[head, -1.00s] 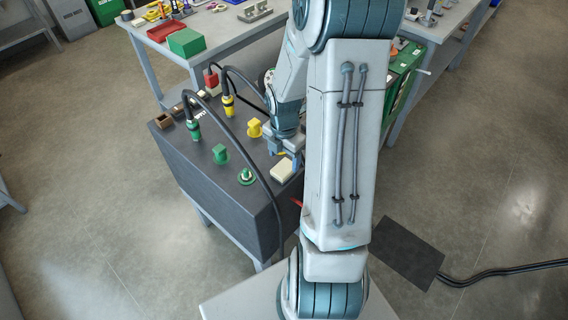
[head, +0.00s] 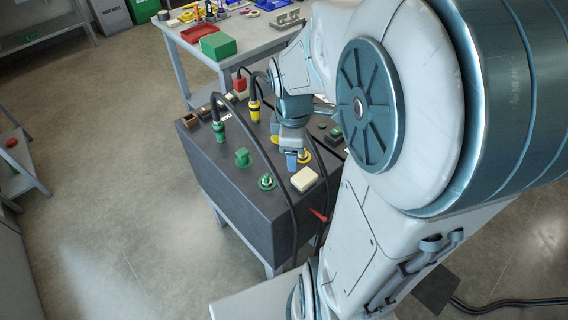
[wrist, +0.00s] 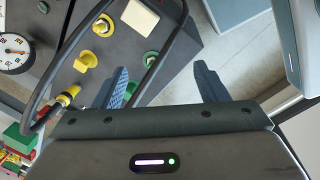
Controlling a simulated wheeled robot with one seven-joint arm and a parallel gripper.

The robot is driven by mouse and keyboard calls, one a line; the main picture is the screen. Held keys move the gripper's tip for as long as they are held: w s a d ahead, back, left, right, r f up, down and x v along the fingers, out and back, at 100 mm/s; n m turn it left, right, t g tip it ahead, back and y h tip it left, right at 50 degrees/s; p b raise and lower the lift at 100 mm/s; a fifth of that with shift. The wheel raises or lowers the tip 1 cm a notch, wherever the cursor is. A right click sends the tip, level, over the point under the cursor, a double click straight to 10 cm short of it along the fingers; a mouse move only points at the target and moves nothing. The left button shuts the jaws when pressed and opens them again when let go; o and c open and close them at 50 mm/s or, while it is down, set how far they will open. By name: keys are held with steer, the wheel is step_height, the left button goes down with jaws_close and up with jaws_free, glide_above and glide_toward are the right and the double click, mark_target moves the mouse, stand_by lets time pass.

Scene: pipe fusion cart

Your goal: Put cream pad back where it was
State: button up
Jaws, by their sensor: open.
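The cream pad (head: 304,179) lies flat on top of the dark box (head: 228,167), near its right front edge and next to a green socket (head: 267,182). The pad also shows in the wrist view (wrist: 140,16), at the top. My gripper (head: 292,160) is over the box top, just behind the pad in the head view. In the wrist view my gripper (wrist: 160,73) has its fingers apart with nothing held between them. The pad is outside the fingers. My arm hides part of the box's right side.
Green (head: 219,126) and yellow (head: 254,104) plugs with looping black cables stand on the box. A green cap (head: 242,157) and a yellow socket (head: 305,156) are near my gripper. A red lever (head: 318,214) sticks out at the right. A bench (head: 258,40) stands behind.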

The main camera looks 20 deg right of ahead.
steer(key=s+a+r+m+t, duration=0.1)
steer(key=s+a+r+m, duration=0.4)
steer(key=s+m, duration=0.3)
steer(key=shift+s+a+r+m+t+y, duration=0.2)
steer(key=shift+a+m+t+y, duration=0.3)
steer(key=shift+m, duration=1.6)
